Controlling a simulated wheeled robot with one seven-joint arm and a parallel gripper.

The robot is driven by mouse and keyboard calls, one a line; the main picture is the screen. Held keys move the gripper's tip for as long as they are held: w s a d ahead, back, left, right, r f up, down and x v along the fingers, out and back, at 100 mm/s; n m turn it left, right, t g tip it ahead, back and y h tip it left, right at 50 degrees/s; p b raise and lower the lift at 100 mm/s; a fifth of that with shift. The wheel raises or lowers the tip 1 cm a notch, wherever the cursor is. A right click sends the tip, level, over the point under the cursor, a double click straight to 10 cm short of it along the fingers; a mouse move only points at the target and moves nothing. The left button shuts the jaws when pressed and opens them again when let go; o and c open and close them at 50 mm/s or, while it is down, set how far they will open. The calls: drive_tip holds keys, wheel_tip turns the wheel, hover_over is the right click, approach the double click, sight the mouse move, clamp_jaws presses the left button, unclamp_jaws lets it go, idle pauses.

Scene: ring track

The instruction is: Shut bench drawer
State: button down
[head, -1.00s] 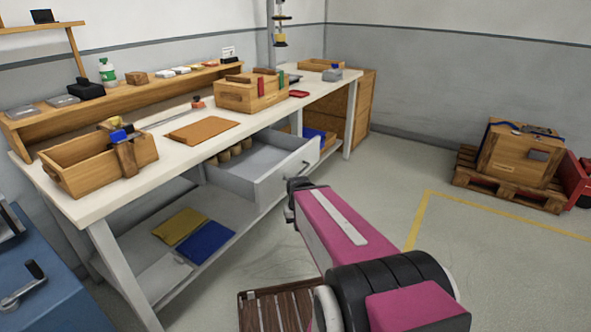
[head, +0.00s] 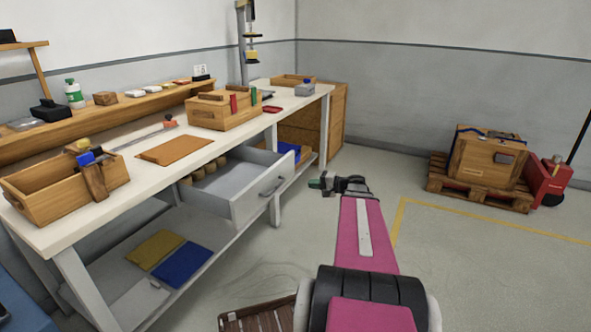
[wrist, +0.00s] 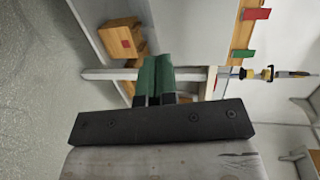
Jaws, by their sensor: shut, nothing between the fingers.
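The grey bench drawer (head: 244,196) stands pulled out under the worktop in the head view, with several round brown items inside at its back left. Its front panel carries a bar handle (head: 273,187). My gripper (head: 316,183) is to the right of the drawer front, apart from it, with its fingers pointing left toward the bench. In the wrist view its green fingertips (wrist: 155,76) lie together with nothing between them. The drawer handle cannot be made out in the wrist view.
The white workbench (head: 52,232) holds a wooden crate (head: 65,188), a toolbox (head: 222,112) and a brown board (head: 175,149). A bench leg (head: 274,212) stands just behind the drawer front. A wooden crate on a pallet (head: 480,195) is at the right. Open floor lies between.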

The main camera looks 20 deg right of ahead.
drive_tip(key=d+r+m+t, duration=0.1)
drive_tip(key=d+r+t, duration=0.2)
drive_tip(key=d, duration=0.2)
approach(290, 167)
drive_tip(key=x, duration=0.7)
drive_tip(key=shift+w, duration=0.4)
drive_tip(key=shift+a, duration=0.1)
drive_tip(key=x, duration=2.8)
drive_tip(key=shift+s+a+r, duration=0.1)
drive_tip(key=shift+a, duration=0.1)
